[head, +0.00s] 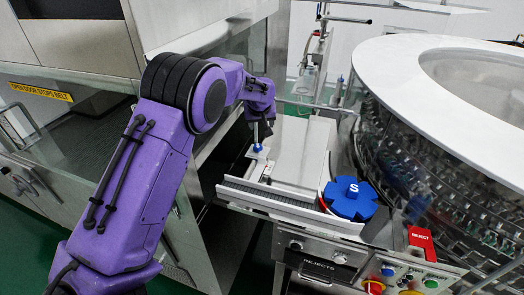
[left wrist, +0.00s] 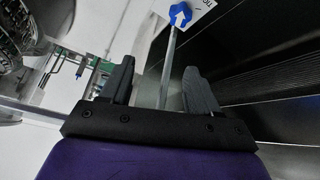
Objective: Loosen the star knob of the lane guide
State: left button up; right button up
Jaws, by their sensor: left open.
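A small blue knob (head: 258,147) sits by the conveyor's left side in the head view. In the left wrist view the blue knob (left wrist: 180,16) carries a white arrow and lies beyond the fingertips, near the top edge. A grey rod (left wrist: 169,65) runs from it down between the fingers as seen there. My left gripper (head: 262,128) is close above the knob in the head view, its fingers too small to make out. In the left wrist view the gripper (left wrist: 158,75) is open, and no finger visibly touches the knob. My right gripper is not in view.
A large blue star wheel (head: 348,199) marked S stands right of the conveyor (head: 270,195). The round washer with its white top (head: 400,60) fills the right. A control panel (head: 405,275) and red reject box (head: 420,241) are at the front. A steel cabinet stands left.

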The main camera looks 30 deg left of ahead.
aim_at(258, 146)
pick_arm(q)
jog(key=f+p, duration=0.1)
jog(key=f, duration=0.2)
jog(key=a+f+g+p, duration=0.1)
jog(key=f, duration=0.3)
jog(key=a+f+g+p, duration=0.1)
jog(key=f, duration=0.2)
jog(key=shift+w+f, duration=0.25)
jog(key=shift+w, duration=0.05)
jog(key=shift+w+f, duration=0.1)
jog(key=shift+f, duration=0.15)
jog(key=c, duration=1)
